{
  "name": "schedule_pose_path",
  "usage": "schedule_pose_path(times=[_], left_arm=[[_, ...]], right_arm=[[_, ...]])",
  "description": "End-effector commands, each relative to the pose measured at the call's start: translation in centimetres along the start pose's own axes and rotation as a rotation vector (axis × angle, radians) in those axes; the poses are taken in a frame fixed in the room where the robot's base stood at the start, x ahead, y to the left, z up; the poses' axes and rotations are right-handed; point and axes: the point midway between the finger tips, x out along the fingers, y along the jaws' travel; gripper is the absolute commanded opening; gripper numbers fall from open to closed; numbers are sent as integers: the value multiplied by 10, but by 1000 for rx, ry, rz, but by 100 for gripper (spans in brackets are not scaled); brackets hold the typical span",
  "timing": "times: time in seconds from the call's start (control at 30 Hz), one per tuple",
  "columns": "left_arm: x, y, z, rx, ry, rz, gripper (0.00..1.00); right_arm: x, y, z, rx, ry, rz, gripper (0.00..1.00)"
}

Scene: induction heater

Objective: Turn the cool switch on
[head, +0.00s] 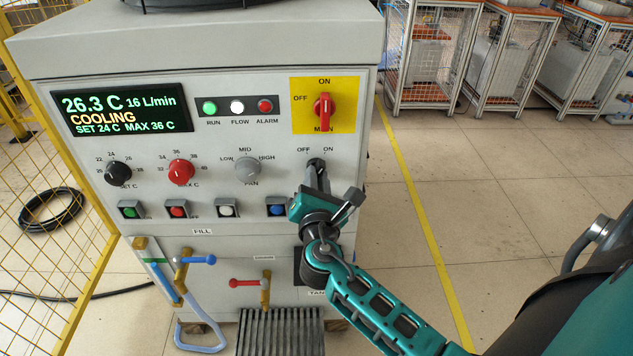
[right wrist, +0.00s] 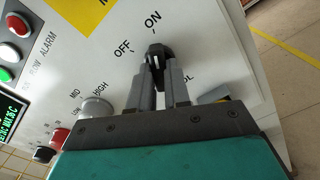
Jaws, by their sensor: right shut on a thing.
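The cool switch (head: 316,162) is a small black knob below the OFF and ON marks on the right part of the grey machine's front panel. It also shows in the right wrist view (right wrist: 157,52), with a white line on it. Which mark the line points to is hard to tell. My right gripper (head: 317,175) reaches the panel from below right. In the right wrist view its two fingers (right wrist: 160,75) are shut on the knob, one on each side. The gripper hides part of the label under the switch. My left gripper is not in view.
The display (head: 121,110) reads COOLING, 26.3 C. A red main switch (head: 323,107) on a yellow plate sits just above. A grey fan knob (head: 247,170) and a blue button (head: 277,207) are close on the left. Open floor (head: 470,190) lies right of the machine.

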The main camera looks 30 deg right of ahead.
Motion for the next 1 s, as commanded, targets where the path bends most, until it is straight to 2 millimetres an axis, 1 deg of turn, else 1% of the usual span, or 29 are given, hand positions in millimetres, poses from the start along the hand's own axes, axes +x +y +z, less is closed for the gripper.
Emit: schedule_pose_path(times=[0.5, 0.53, 0.77, 0.8, 1.0], left_arm=[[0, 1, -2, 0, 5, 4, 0], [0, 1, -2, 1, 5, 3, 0], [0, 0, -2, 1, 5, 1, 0], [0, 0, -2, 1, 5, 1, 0], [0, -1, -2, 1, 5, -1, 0]], right_arm=[[1, 0, 1, 23, -1, 0, 0], [1, 0, 1, 24, -1, 0, 19], [0, 0, 1, 21, -1, 0, 41], [0, 0, 0, 21, -1, 0, 43], [0, 0, 0, 20, 0, 0, 43]])
